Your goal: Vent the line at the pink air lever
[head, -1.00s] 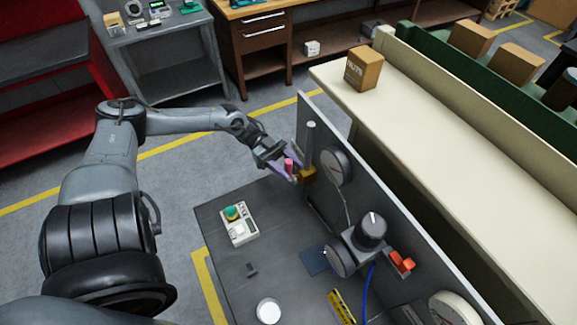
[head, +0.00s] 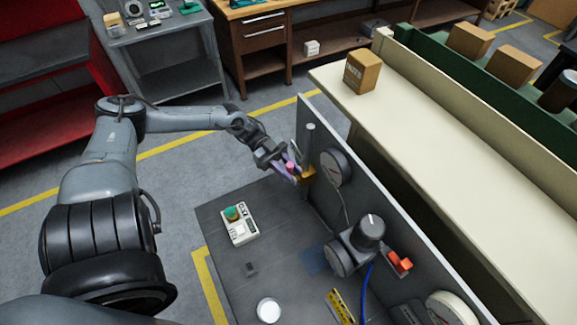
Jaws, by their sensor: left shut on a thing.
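The pink air lever (head: 290,166) is at the far end of the grey bench, by the brass valve body (head: 308,174) on the upright panel. Only a small part of it shows between the fingers. My left gripper (head: 291,170) reaches in from the left and is shut on the lever, its purple fingers on either side. My right gripper is not in view.
The upright panel (head: 318,196) carries a round gauge (head: 336,167), a dark-capped actuator (head: 370,232) and an orange lever (head: 399,262). A control box (head: 239,224) with a green button sits on the bench. A cream counter (head: 440,150) runs behind.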

